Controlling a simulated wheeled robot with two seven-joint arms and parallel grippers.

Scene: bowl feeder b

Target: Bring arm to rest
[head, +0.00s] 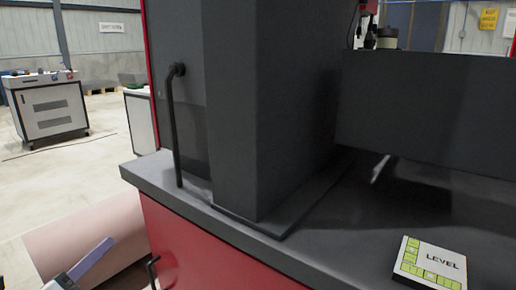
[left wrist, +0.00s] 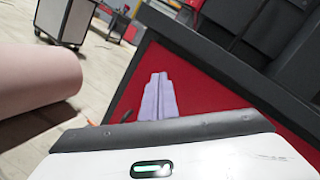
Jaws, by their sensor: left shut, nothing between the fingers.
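My left gripper (head: 104,246) shows at the lower left of the head view, low beside the red front of the machine. Its pale lavender fingers also show in the left wrist view (left wrist: 158,78), lying together, shut and empty. They point toward the red panel (left wrist: 195,75); whether they touch it I cannot tell. My right gripper is in neither view.
The machine's dark worktop (head: 290,240) carries a thick dark column (head: 255,100) and a LEVEL panel (head: 430,262). A black handle (head: 172,120) stands beside the column. A large pinkish cylinder (head: 85,240) lies near my left gripper. A cart (head: 50,105) stands farther back on open floor.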

